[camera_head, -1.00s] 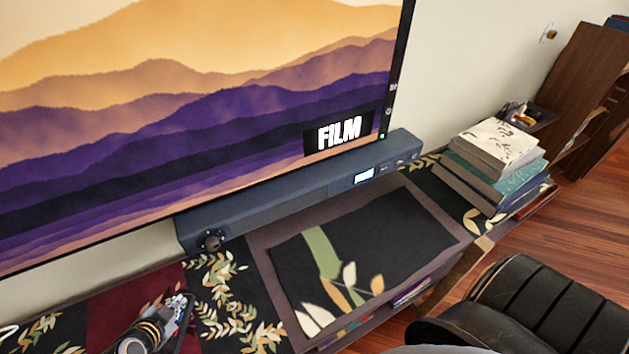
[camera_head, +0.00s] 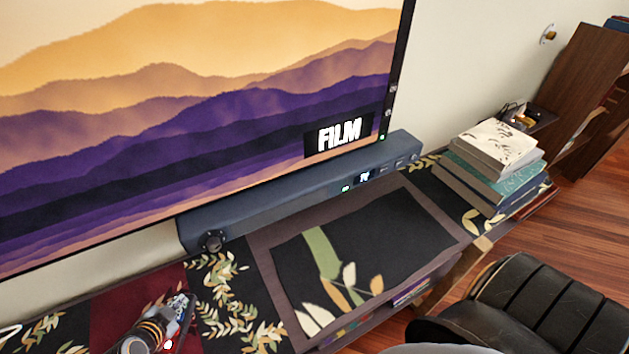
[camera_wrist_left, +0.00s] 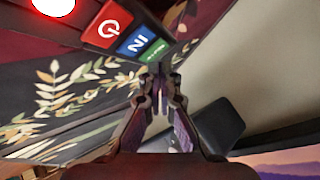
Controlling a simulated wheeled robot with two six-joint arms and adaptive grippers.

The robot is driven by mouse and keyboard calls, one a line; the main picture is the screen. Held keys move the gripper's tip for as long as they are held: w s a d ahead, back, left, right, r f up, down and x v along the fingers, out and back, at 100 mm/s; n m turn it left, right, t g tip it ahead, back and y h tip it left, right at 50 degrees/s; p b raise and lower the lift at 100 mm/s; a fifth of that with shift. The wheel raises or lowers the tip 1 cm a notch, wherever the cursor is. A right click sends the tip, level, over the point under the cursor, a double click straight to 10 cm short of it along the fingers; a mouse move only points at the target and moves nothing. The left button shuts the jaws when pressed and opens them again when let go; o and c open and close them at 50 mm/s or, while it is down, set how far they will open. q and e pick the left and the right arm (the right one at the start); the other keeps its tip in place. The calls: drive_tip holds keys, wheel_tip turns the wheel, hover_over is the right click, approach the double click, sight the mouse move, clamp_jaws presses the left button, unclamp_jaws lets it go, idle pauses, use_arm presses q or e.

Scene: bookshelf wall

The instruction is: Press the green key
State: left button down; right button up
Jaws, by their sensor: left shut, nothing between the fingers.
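The green key (camera_wrist_left: 153,53) is at the end of a row on a dark handset, beside a blue key (camera_wrist_left: 135,41) marked "IN" and a red power key (camera_wrist_left: 109,25). My left gripper (camera_wrist_left: 158,80) is shut and empty, with its tips close to the green key. I cannot tell whether they touch it. In the head view my left gripper (camera_head: 158,326) is at the lower left, over the handset (camera_head: 184,308), and hides part of it. A red light (camera_head: 168,345) glows there. My right gripper is not in view.
A blue-grey soundbar (camera_head: 285,202) with a lit display reading "TV" and a green light stands below the large screen (camera_head: 200,110). Stacked books (camera_head: 490,170) stand at right, and a black chair (camera_head: 540,305) is in front. The dark patterned mat (camera_head: 385,240) is clear.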

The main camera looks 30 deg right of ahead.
use_arm(q)
wheel_tip(320, 180, up, 6)
drive_tip(key=p, duration=0.6)
idle(0.8)
